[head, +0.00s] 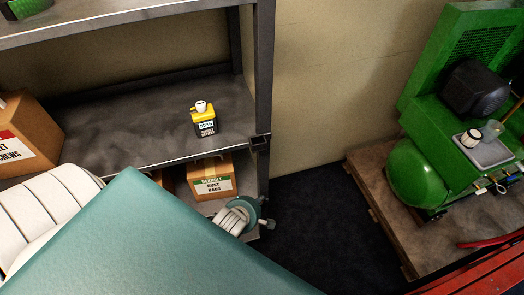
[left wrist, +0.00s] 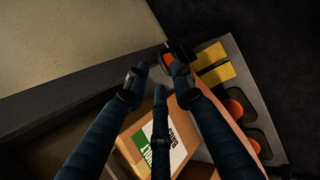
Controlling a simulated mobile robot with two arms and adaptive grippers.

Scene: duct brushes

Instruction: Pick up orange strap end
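In the left wrist view, the fingers of my left gripper (left wrist: 158,78) are dark blue with black tips. They are spread apart, with nothing visibly clamped between them. A small orange piece (left wrist: 168,60), possibly the orange strap end, shows right beside the right fingertip next to a black part. I cannot tell whether the finger touches it. Larger orange rounded shapes (left wrist: 235,108) show on a grey piece farther right. In the head view, my teal and white arm covers the lower left, and the left gripper's fingers cannot be made out. My right gripper is not seen.
A cardboard box (left wrist: 130,145) with a green and white label lies below the fingers. Yellow strips (left wrist: 217,75) are at upper right. In the head view, a grey shelf (head: 130,125) holds a yellow-black container (head: 203,122); a green compressor (head: 415,172) stands right, with dark floor between.

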